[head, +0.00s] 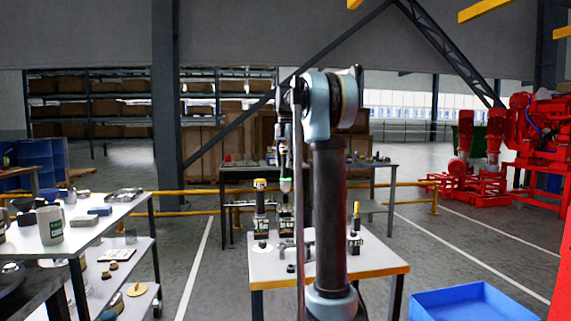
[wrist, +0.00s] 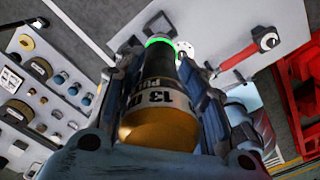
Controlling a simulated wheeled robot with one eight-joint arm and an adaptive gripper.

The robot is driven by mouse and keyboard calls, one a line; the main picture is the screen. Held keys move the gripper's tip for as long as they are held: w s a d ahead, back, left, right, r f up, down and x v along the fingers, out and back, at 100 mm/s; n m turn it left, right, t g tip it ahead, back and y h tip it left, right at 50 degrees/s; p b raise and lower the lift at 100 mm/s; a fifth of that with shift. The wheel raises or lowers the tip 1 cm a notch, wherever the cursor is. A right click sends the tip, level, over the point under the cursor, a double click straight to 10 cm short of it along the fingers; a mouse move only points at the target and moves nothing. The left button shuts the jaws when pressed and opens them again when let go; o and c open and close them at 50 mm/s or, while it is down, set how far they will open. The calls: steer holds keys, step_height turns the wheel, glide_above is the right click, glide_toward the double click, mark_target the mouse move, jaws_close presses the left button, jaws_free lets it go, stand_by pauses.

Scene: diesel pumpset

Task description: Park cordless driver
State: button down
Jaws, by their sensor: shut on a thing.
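The driver looks about upright. A yellow-topped driver (head: 260,212) stands on the table at left, on a pale round base. In the wrist view a white disc (wrist: 184,48) lies beyond the driver's tip.
A shelved bench (head: 95,225) with loose parts is left; a blue bin (head: 475,302) is front right. Red pumps (head: 485,150) stand behind.

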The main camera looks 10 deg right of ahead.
mark_target(286, 195)
steer(key=shift+f, duration=6.4)
steer(key=shift+s+f, duration=0.1)
steer(key=shift+f, duration=0.85)
steer(key=c, duration=0.9)
jaws_free()
step_height(286, 195, up, 12)
steer(key=shift+f, duration=0.1)
